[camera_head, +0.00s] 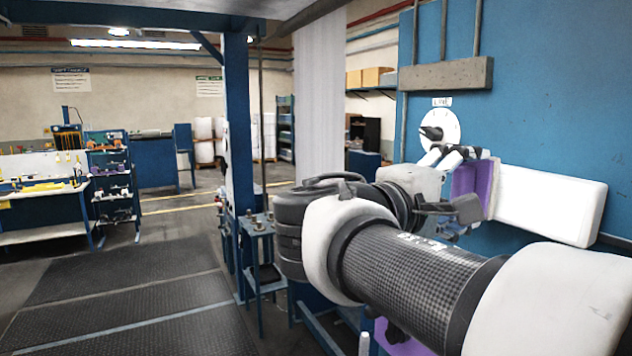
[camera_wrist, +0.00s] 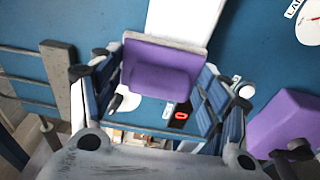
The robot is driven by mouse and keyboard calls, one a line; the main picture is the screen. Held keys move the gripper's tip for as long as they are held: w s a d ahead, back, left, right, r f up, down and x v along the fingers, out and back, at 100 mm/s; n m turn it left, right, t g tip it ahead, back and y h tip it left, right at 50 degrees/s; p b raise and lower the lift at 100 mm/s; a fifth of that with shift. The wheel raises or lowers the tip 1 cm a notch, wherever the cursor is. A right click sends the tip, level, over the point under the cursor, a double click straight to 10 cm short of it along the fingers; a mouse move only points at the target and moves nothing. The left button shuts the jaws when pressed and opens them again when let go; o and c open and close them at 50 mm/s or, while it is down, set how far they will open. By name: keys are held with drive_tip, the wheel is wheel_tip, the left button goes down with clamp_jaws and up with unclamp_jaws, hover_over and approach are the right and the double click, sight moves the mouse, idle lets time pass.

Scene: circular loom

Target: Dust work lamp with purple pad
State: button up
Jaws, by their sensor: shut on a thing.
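The purple pad (camera_head: 472,184) is held in my gripper (camera_head: 452,182), whose fingers are partly hidden by my own wrist in the head view. In the wrist view the purple pad (camera_wrist: 160,68) sits between the two blue-sided fingers. The work lamp (camera_head: 550,205) is a long white box standing out in front of the blue panel. The pad is at the lamp's left end and overlaps it in the picture; I cannot tell whether they touch. In the wrist view the white lamp (camera_wrist: 185,18) extends beyond the pad's upper edge.
A white dial (camera_head: 439,130) with a black knob is on the blue panel (camera_head: 540,90), just above my gripper. A grey bar (camera_head: 445,74) is fixed higher up. Another purple object (camera_wrist: 285,122) is at the right in the wrist view. Dark floor mats (camera_head: 130,300) lie clear at left.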

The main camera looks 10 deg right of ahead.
sight(508, 189)
drive_tip(key=shift+x, duration=0.95)
drive_tip(key=shift+s, duration=0.15)
drive_tip(key=shift+s+d+b, duration=0.2)
drive_tip(key=shift+s+b, duration=0.2)
drive_tip(key=shift+s, duration=0.25)
drive_tip(key=shift+s+d+b, duration=0.25)
drive_tip(key=shift+s+b, duration=0.1)
drive_tip(key=shift+s, duration=0.3)
drive_tip(key=shift+s+d+b, duration=0.2)
drive_tip(key=shift+s+b, duration=0.2)
drive_tip(key=shift+s, duration=0.25)
drive_tip(key=shift+w+d, duration=0.1)
drive_tip(key=shift+d, duration=0.05)
drive_tip(key=shift+w+a, duration=0.25)
drive_tip(key=shift+w, duration=0.35)
drive_tip(key=shift+w+a, duration=0.2)
drive_tip(key=shift+w, duration=0.45)
drive_tip(key=shift+w+a, duration=0.25)
drive_tip(key=shift+w, duration=0.35)
drive_tip(key=shift+s+a, duration=0.1)
drive_tip(key=shift+a, duration=0.4)
drive_tip(key=shift+w+b+v, duration=0.1)
drive_tip(key=shift+b+v, duration=0.1)
drive_tip(key=shift+v, duration=0.95)
drive_tip(key=shift+w+b+v, duration=0.15)
drive_tip(key=shift+v, duration=1.05)
